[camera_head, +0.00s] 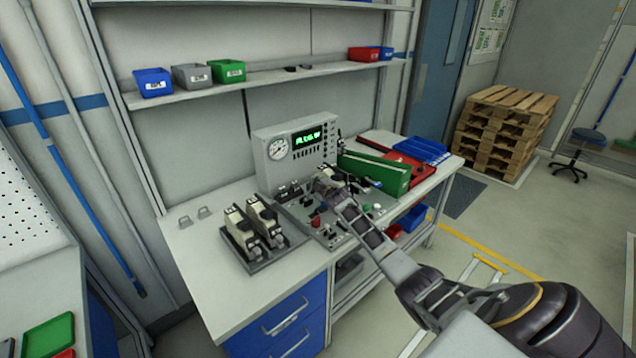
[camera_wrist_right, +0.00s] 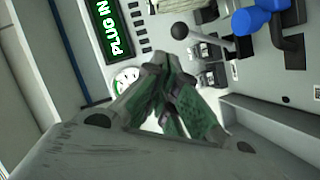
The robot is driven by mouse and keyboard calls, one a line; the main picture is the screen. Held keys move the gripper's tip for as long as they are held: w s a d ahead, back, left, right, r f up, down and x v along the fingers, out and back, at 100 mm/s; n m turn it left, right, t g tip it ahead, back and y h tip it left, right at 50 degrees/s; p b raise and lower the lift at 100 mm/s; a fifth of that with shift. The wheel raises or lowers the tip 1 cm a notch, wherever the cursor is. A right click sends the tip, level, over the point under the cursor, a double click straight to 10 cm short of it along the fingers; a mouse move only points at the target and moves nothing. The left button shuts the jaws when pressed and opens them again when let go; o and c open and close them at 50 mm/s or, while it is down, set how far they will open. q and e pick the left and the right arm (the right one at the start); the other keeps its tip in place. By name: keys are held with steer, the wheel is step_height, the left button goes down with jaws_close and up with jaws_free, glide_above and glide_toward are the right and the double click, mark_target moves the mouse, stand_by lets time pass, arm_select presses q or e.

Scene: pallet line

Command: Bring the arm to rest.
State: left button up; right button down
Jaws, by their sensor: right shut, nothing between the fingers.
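My right arm comes in from the lower right of the head view. Its gripper (camera_head: 322,183) is over the grey test panel on the workbench (camera_head: 215,262). In the right wrist view the fingers (camera_wrist_right: 172,68) are closed together with nothing between them. Behind them are the panel's green display (camera_wrist_right: 115,30), a round gauge (camera_wrist_right: 126,77) and a black ball-topped lever (camera_wrist_right: 180,31). In the head view the instrument box (camera_head: 276,168) stands upright behind the gripper. The gripper hides part of the panel. My left gripper is not in view.
A tray with two beige-and-black devices (camera_head: 256,232) sits left of the panel. A green bin (camera_head: 376,172) and a blue tray (camera_head: 420,150) stand to the right. A shelf (camera_head: 225,88) with small bins runs above. Stacked pallets (camera_head: 505,130) and open floor lie at right.

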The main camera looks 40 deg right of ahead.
stand_by(0.5)
